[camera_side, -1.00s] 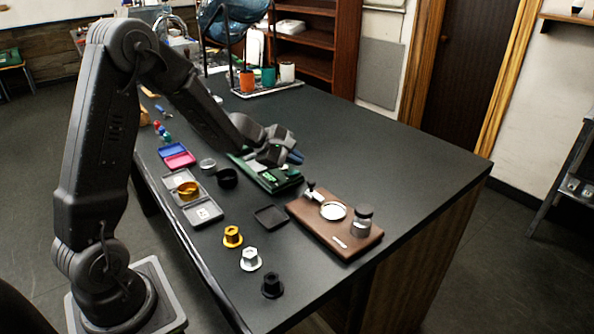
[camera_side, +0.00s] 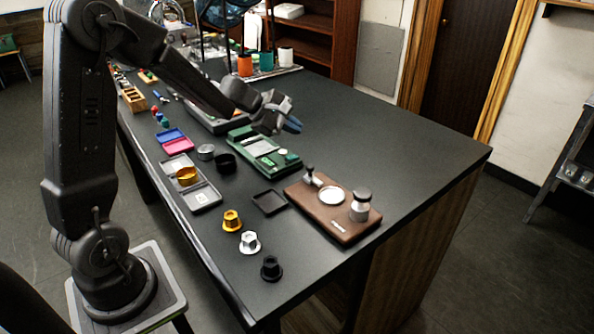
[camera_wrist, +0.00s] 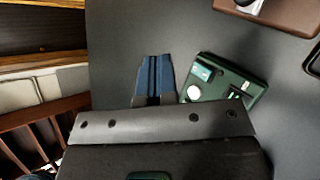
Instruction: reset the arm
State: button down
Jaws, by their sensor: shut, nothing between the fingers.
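My gripper (camera_side: 294,125) is shut and empty. In the side view it hangs in the air above the dark worktop (camera_side: 400,150), near the far right end of a green case (camera_side: 262,150). In the wrist view its blue fingers (camera_wrist: 155,78) lie together, with bare worktop beyond them. The green case (camera_wrist: 222,80) shows just right of the fingers there, partly hidden by the gripper body.
A brown wooden board (camera_side: 334,218) with metal parts lies at the front right. Gold (camera_side: 232,220), white (camera_side: 250,242) and black (camera_side: 270,268) flanged pieces stand near the front edge. Grey trays and small boxes lie left. Cups (camera_side: 265,62) stand behind. The right worktop is clear.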

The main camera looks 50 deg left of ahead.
jog(key=s+d+r+m+g+h, duration=0.1)
jog(key=s+d+r+m+g, duration=0.1)
jog(key=s+d+r+m, duration=0.4)
jog(key=s+d+r+m+g, duration=0.1)
jog(key=s+d+r+m, duration=0.1)
jog(key=s+d+m, duration=0.45)
jog(key=s+d+f+m+g+y, duration=0.1)
jog(key=s+m+y, duration=0.4)
jog(key=s, duration=0.9)
jog(key=d+m, duration=0.1)
jog(key=m, duration=0.2)
jog(key=shift+s+m, duration=0.25)
jog(key=shift+m, duration=0.1)
jog(key=shift+d, duration=0.1)
